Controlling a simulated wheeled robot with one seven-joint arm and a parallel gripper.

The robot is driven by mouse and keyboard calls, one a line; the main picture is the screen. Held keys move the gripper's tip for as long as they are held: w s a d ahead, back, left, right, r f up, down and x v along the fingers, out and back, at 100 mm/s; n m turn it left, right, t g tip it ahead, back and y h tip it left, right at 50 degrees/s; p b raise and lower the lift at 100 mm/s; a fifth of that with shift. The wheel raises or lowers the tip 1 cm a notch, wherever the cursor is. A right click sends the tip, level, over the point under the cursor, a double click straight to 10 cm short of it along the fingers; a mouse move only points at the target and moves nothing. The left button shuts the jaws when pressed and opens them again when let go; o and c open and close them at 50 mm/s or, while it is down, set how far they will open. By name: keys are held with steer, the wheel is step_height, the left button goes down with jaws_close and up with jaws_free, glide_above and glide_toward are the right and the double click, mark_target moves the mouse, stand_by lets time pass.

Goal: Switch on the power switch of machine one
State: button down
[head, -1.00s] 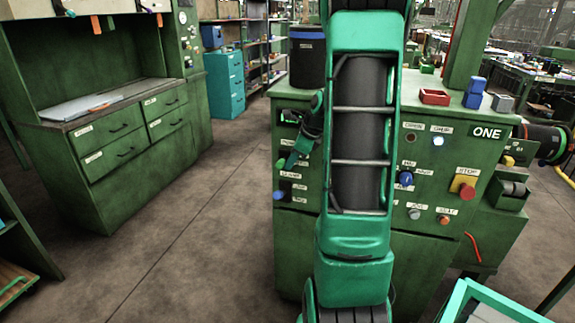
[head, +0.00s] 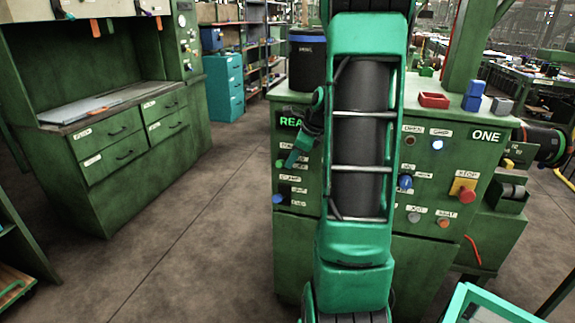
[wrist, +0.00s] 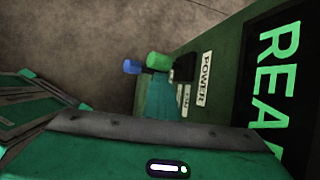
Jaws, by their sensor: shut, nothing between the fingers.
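Machine one is the green cabinet with the ONE sign (head: 487,136). Its power switch (wrist: 186,68) is a dark block beside the POWER label (wrist: 204,77) in the wrist view, with an ON label below it. In the head view my gripper covers the switch area. My gripper (head: 293,160) is shut and empty, pointing down-left close in front of the panel's left part. In the wrist view its teal fingers (wrist: 162,98) lie beside the switch; I cannot tell whether they touch it.
A green button (wrist: 158,61) and a blue knob (wrist: 131,66) sit near the switch. A red stop button (head: 467,196) on yellow and another blue knob (head: 405,182) are further right. My arm hides the panel's middle. Open floor (head: 200,235) lies to the left.

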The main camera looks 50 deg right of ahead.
steer(key=v, duration=1)
stand_by(0.3)
